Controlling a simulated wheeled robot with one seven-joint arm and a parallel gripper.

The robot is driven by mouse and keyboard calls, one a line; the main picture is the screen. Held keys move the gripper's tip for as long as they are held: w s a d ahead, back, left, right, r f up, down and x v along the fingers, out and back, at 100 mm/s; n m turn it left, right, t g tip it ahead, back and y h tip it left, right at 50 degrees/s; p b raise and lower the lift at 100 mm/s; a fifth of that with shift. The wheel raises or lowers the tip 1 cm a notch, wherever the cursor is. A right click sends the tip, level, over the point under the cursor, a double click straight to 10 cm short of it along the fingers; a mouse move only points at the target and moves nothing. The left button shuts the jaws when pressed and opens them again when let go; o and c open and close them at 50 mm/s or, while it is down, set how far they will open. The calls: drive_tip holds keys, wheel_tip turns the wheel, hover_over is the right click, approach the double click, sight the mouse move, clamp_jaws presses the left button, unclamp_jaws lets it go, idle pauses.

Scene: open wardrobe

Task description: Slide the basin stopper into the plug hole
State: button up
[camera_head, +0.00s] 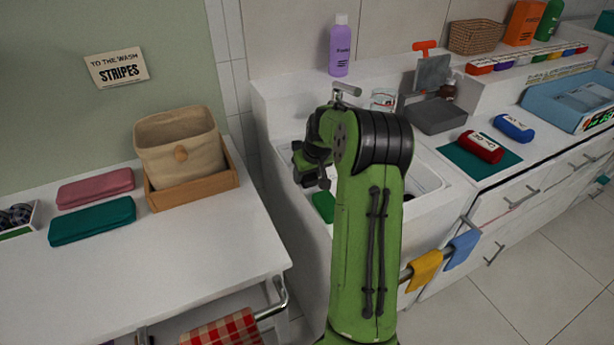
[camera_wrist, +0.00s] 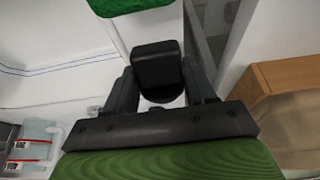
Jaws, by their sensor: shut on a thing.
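My gripper (camera_head: 308,168) is over the left side of the white basin (camera_head: 428,180), largely hidden behind my green arm in the head view. In the wrist view my gripper (camera_wrist: 160,88) is shut on a black, blocky piece (camera_wrist: 156,66) with a rounded end, which appears to be the basin stopper. It is held between the two dark fingers. The pale basin (camera_wrist: 45,90) also shows at the left of the wrist view. Whether the stopper touches the basin cannot be told.
A green sponge (camera_head: 323,206) lies on the basin's front left edge. The tap (camera_head: 346,89) is at the back, with a purple bottle (camera_head: 339,46) on the ledge behind. A fabric basket in a wooden tray (camera_head: 194,194) stands on the left table. A grey tub (camera_head: 436,116) stands right.

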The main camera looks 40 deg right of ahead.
wheel_tip(320, 180, up, 10)
drive_tip(key=p, duration=0.3)
drive_tip(key=shift+r, duration=0.25)
wheel_tip(320, 180, up, 5)
drive_tip(key=p, duration=0.4)
drive_tip(key=shift+f+p, duration=0.2)
drive_tip(key=shift+p, duration=0.1)
